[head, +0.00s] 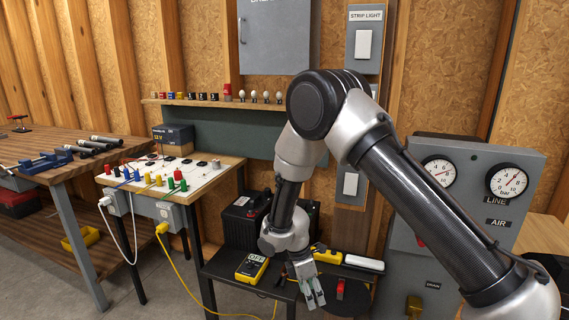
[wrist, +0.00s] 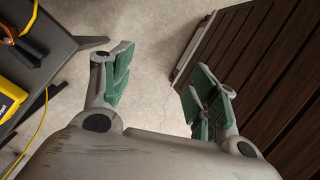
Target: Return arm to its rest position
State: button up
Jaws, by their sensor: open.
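My arm (head: 412,185) rises from the lower right of the head view, bends at a high elbow and hangs down in the middle. My gripper (head: 312,294) points downward in front of the low dark table. In the wrist view my gripper (wrist: 158,76) is open, its green-padded fingers wide apart. Nothing is between the fingers; bare concrete floor (wrist: 150,40) shows through the gap.
A yellow multimeter (head: 252,267) lies on the low table, near a black battery (head: 243,222). A bench with colored terminals (head: 170,177) stands left. A grey gauge panel (head: 470,200) stands right, behind my arm. A yellow cable (head: 185,280) hangs at left.

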jog(key=s+d+r+m, duration=0.3)
jog(key=d+r+m, duration=0.15)
jog(key=r, duration=0.35)
jog(key=s+d+r+m+y, duration=0.1)
jog(key=s+d+r+m, duration=0.1)
jog(key=d+r+m, duration=0.45)
jog(key=s+d+r+m, duration=0.2)
jog(key=s+d+r, duration=0.15)
jog(key=r, duration=0.55)
jog(key=s+d+r+m+t+y, duration=0.2)
jog(key=s+d+r+m+t, duration=0.3)
jog(key=s+d+r, duration=0.8)
notch_tip(320, 180, up, 4)
jog(key=d+m, duration=0.1)
jog(key=m, duration=0.1)
jog(key=shift+s+m+t, duration=0.15)
jog(key=shift+m+t, duration=0.15)
jog(key=shift+m, duration=0.1)
